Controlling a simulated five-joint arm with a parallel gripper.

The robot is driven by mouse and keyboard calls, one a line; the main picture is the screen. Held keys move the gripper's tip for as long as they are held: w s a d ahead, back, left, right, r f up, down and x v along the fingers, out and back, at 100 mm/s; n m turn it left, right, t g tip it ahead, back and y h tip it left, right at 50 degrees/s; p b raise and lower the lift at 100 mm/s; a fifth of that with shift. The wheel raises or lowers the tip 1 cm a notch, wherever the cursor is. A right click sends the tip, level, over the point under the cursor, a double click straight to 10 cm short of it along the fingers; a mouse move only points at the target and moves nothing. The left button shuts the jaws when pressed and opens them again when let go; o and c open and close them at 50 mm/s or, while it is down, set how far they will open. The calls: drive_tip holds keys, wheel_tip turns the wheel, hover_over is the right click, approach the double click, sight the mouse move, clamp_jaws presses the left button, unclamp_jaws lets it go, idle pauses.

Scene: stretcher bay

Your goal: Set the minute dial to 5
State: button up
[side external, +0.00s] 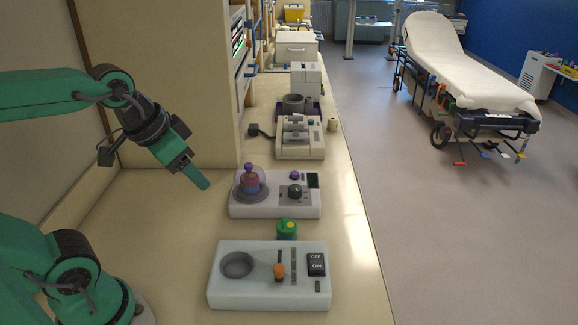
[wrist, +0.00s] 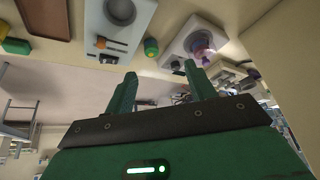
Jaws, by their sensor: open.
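A black round knob (side external: 295,191), the thing here most like a minute dial, sits on the right half of a pale device (side external: 270,209) in the side external view. Its marks and setting are too small to read. The device also carries a clear dome (side external: 249,176) over something purple and orange, a purple button (side external: 294,175) and a dark panel (side external: 313,181). In the wrist view the device (wrist: 177,48) is at the upper right. My gripper (side external: 203,184) hangs in the air left of the dome, apart from the device. Its two fingers (wrist: 162,86) are spread and empty.
A nearer pale device (side external: 226,288) has a round well, an orange-knobbed slider (side external: 279,271) and an OFF/ON switch (side external: 316,265). A green jar (side external: 287,229) stands between the devices. A beige machine (side external: 301,152) stands farther back. The counter left of the devices is clear.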

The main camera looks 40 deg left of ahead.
drive_tip(key=w+r+m+g, duration=0.1)
drive_tip(key=w+m, duration=0.3)
drive_tip(key=w, duration=0.3)
drive_tip(key=m+g, duration=0.4)
drive_tip(key=m, duration=0.6)
approach(295, 188)
drive_tip(key=shift+s+f, duration=0.15)
drive_tip(key=shift+s, duration=0.05)
drive_tip(key=shift+w+f+m, duration=0.25)
drive_tip(key=shift+f+m, duration=0.1)
drive_tip(key=shift+m, duration=0.05)
drive_tip(key=shift+f, duration=0.15)
drive_tip(key=shift+w+f, duration=0.15)
drive_tip(key=shift+f, duration=3.65)
drive_tip(key=c, duration=1)
